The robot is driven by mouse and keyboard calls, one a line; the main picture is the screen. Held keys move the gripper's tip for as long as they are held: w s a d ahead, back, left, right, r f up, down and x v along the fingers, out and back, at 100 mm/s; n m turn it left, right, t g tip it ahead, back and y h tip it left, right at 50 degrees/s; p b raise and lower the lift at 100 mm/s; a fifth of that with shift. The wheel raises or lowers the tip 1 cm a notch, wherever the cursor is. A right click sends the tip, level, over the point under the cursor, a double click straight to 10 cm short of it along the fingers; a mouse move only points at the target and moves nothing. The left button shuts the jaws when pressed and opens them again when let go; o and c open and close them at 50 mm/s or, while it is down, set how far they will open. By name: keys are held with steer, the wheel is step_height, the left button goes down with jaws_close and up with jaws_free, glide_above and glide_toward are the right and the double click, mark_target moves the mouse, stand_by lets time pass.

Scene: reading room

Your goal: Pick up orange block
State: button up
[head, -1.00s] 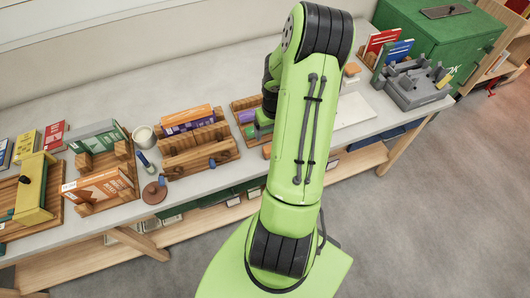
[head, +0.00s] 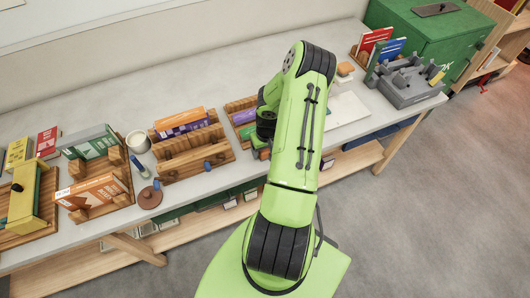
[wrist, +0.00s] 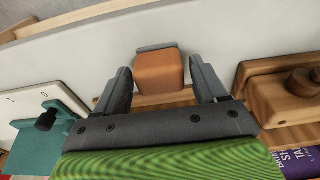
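An orange block (wrist: 158,74) with a grey piece along its far side shows in the wrist view, upper middle. My gripper (wrist: 160,68) is open, with one dark finger on each side of the block and a visible gap on both sides. How deep the fingertips reach around it I cannot tell. In the head view a small orange-brown patch, likely the same block (head: 263,154), shows near the table's front edge at the left of my arm. My fingers are hidden there by the arm.
A wooden holder (wrist: 285,92) lies right of the gripper in the wrist view, and a teal piece (wrist: 42,132) left. On the table (head: 100,108) stand wooden book racks, a white cup (head: 138,142), a grey tray (head: 411,84) and a green box (head: 425,38). Another orange piece (head: 345,69) sits farther back.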

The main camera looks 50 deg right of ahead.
steer(key=c, duration=0.8)
step_height(320, 180, up, 10)
